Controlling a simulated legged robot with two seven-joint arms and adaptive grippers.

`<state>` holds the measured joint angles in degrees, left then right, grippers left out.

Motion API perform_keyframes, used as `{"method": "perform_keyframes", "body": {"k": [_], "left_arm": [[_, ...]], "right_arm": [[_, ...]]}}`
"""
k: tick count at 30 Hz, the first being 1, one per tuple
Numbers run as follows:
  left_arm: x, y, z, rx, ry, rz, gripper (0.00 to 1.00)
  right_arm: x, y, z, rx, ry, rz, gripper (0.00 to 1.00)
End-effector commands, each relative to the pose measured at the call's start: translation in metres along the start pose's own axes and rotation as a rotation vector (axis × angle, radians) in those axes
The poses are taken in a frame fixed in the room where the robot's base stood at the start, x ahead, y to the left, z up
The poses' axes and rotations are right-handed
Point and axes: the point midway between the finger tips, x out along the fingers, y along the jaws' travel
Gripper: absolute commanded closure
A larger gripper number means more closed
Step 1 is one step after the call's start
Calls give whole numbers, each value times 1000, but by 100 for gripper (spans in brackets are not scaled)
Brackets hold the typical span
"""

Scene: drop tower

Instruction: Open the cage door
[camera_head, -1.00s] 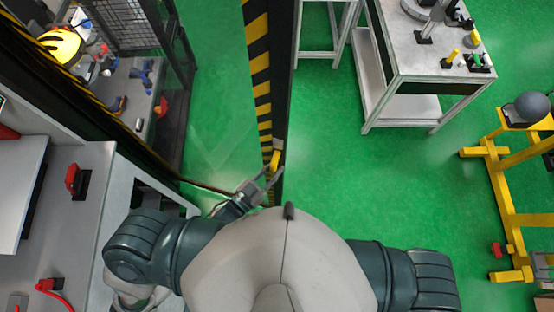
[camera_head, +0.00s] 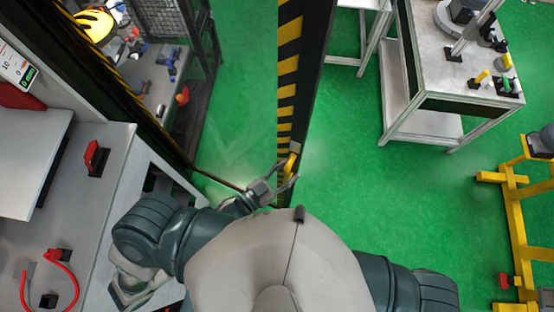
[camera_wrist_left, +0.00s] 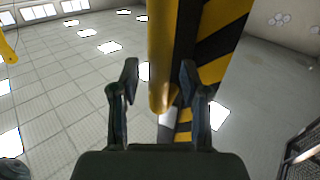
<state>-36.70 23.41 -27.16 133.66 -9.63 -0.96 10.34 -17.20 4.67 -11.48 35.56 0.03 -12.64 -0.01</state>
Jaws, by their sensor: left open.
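The cage door edge (camera_head: 301,75) is a dark upright panel with yellow and black stripes. It stands ajar in the middle of the head view, with green floor on both sides. A yellow handle (camera_head: 290,161) sits low on its edge. My left gripper (camera_head: 284,184) is open at the handle. In the left wrist view the yellow handle (camera_wrist_left: 162,60) stands between the open fingers of my left gripper (camera_wrist_left: 160,80), with the striped door edge (camera_wrist_left: 212,70) behind it. Whether a finger touches the handle I cannot tell. My right gripper is not in view.
A grey bench (camera_head: 100,205) with red switches is close on the left. A striped cage post (camera_head: 110,85) rises behind it, with a yellow helmet (camera_head: 93,25) inside. A white table (camera_head: 440,75) and yellow frame (camera_head: 515,220) stand right. Green floor between is clear.

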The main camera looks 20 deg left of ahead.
Motion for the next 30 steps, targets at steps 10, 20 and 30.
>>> {"method": "perform_keyframes", "body": {"k": [10,20,30], "left_arm": [[-35,1,2,-2,-8,1,55],[-101,0,1,-1,-3,1,55],[-121,0,0,1,3,0,55]], "right_arm": [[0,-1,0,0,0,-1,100],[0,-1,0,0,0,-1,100],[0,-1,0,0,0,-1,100]]}}
